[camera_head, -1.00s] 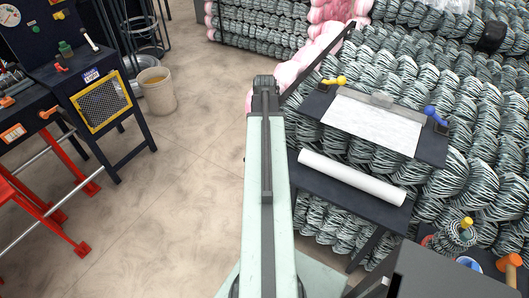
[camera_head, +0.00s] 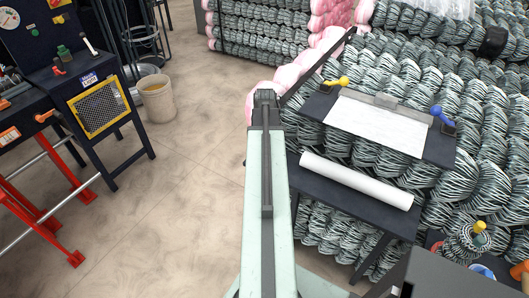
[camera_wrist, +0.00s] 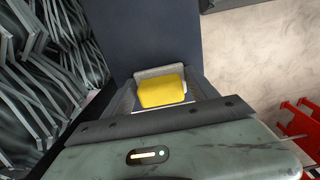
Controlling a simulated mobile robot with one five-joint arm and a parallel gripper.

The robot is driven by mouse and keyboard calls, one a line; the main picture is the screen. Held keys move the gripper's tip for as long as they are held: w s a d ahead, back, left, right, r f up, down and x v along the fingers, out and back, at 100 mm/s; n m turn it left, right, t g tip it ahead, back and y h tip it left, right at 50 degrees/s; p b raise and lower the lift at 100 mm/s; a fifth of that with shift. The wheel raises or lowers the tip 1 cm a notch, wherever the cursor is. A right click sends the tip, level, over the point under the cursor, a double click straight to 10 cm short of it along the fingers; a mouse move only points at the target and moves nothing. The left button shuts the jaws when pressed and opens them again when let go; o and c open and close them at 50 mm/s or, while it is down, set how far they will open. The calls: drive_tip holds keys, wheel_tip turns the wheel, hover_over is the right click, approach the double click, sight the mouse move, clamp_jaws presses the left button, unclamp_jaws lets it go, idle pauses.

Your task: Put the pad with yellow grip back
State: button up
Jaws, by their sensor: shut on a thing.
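The pad's yellow grip (camera_wrist: 162,89) shows in the middle of the wrist view, set against a grey piece. My gripper (camera_wrist: 163,97) is shut on it, with a dark finger on each side. The pad itself is mostly hidden behind the grip and my gripper. A plain dark blue surface (camera_wrist: 155,38) lies just beyond the grip; I cannot tell whether the pad touches it. In the head view my pale green arm stretches away up the middle, and neither the jaws nor the held pad can be made out there.
In the head view a dark stand (camera_head: 440,148) at right bears a white sheet (camera_head: 375,123), with a white roll (camera_head: 355,181) on its lower shelf. Stacked wire bundles (camera_head: 500,130) fill the right. A bucket (camera_head: 157,100) and a dark workbench (camera_head: 122,150) stand left; floor between is clear.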

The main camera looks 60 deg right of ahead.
drive_tip(key=o, duration=1.5)
drive_tip(key=shift+o, duration=0.2)
drive_tip(key=shift+r, duration=0.1)
wheel_tip(320, 180, up, 9)
drive_tip(key=p, duration=0.9)
drive_tip(key=shift+w+a, duration=0.1)
drive_tip(key=shift+a, duration=0.05)
drive_tip(key=shift+f, duration=0.25)
drive_tip(key=shift+f, duration=0.1)
